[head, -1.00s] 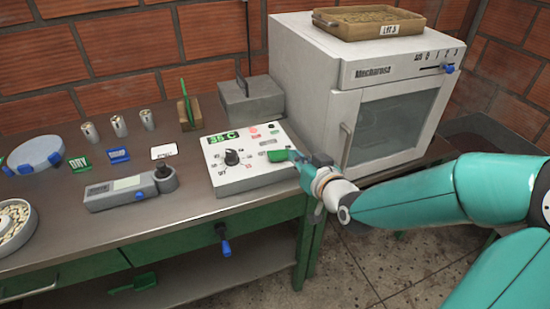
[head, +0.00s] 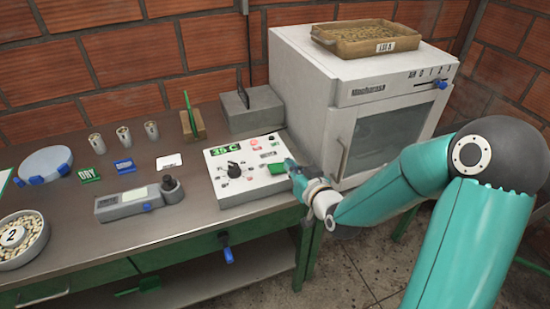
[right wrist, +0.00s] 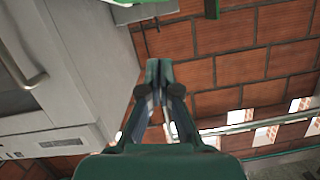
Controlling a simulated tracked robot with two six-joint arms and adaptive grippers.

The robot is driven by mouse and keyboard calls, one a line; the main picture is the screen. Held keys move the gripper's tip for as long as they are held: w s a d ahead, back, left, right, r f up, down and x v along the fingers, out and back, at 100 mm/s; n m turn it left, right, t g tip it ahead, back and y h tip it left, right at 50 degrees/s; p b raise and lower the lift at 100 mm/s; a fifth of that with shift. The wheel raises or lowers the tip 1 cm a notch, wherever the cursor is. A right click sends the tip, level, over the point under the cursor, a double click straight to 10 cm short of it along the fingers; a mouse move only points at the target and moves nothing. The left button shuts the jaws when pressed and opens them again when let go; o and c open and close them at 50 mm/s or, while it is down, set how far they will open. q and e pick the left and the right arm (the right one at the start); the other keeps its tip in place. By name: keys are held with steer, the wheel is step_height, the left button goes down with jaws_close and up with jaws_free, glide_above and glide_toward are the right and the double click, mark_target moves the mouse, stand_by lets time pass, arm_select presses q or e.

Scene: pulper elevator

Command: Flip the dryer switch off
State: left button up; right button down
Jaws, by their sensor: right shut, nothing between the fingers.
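The control panel (head: 222,187) is a pale sloped box on the bench, with a green 35 C display (head: 234,149) and a black knob (head: 233,168). A green piece (head: 278,168) shows at its right side, partly beside my gripper. I cannot tell whether it is the dryer switch, or which way a switch is set. My right gripper (head: 290,167) is at the panel's right edge, shut and empty. Its closed fingertips also show in the right wrist view (right wrist: 153,70). Contact with the panel cannot be told. My left gripper is out of view.
The white dryer cabinet (head: 300,92) stands right behind the panel, with a tray (head: 345,47) on top. A grey box (head: 251,112) stands behind the panel. A grey meter (head: 125,207) lies to its left. Open floor lies before the bench.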

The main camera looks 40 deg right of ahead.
steer(key=p, duration=0.2)
glide_above(277, 172)
steer(key=d, duration=0.1)
steer(key=shift+w+f, duration=0.2)
steer(key=shift+f, duration=0.65)
steer(key=f, duration=0.2)
steer(key=shift+s+a+f, duration=0.2)
steer(key=shift+a+f, duration=0.05)
steer(key=shift+f, duration=0.05)
steer(key=shift+a+f, duration=0.1)
steer(key=shift+f, duration=0.6)
steer(key=shift+a+f+n+b, duration=0.2)
steer(key=shift+f+n+b, duration=0.35)
steer(key=shift+b, duration=0.7)
steer(key=shift+r, duration=0.25)
steer(key=shift+f+p, duration=0.1)
steer(key=shift+p, duration=0.2)
